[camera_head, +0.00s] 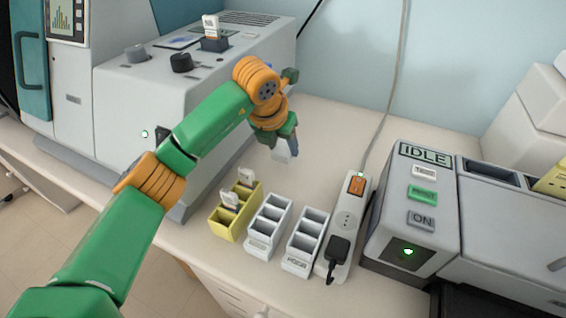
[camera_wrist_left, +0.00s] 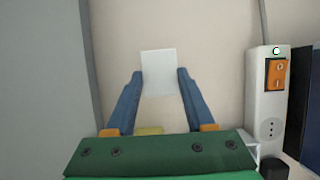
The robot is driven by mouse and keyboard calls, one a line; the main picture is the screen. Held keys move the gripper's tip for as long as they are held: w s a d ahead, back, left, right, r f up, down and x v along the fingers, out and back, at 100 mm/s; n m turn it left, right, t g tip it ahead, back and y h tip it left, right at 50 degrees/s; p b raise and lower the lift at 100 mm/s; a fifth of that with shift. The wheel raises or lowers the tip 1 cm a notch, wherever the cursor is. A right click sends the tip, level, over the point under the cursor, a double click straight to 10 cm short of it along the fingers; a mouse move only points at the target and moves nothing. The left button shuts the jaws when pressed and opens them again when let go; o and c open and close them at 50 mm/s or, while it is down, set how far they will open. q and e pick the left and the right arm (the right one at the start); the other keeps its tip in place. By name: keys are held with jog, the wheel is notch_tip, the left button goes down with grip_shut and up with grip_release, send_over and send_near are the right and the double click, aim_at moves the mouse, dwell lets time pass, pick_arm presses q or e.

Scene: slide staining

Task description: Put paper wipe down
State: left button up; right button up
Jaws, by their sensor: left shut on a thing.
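The paper wipe (camera_wrist_left: 158,70) is a small white rectangle, held between the blue fingertips of my left gripper (camera_wrist_left: 160,76). In the head view my left gripper (camera_head: 291,145) points down over the cream bench behind the small racks, and the wipe (camera_head: 281,155) shows as a pale patch at its tips. The fingers are shut on the wipe. I cannot tell whether the wipe touches the bench. My right gripper is in neither view.
A yellow rack (camera_head: 226,226) with slides, a white rack (camera_head: 262,243) and another white rack (camera_head: 297,262) stand in front. A power strip (camera_head: 343,228) and a machine reading IDLE (camera_head: 417,176) are at right. A grey machine (camera_head: 120,100) stands left. Bench behind the racks is clear.

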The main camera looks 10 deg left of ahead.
aim_at(282, 172)
pick_arm(q)
notch_tip(282, 172, down, 5)
jog(key=shift+r+p, duration=0.2)
jog(key=shift+p, duration=0.2)
jog(key=shift+f, duration=0.1)
jog(key=o, duration=1.2)
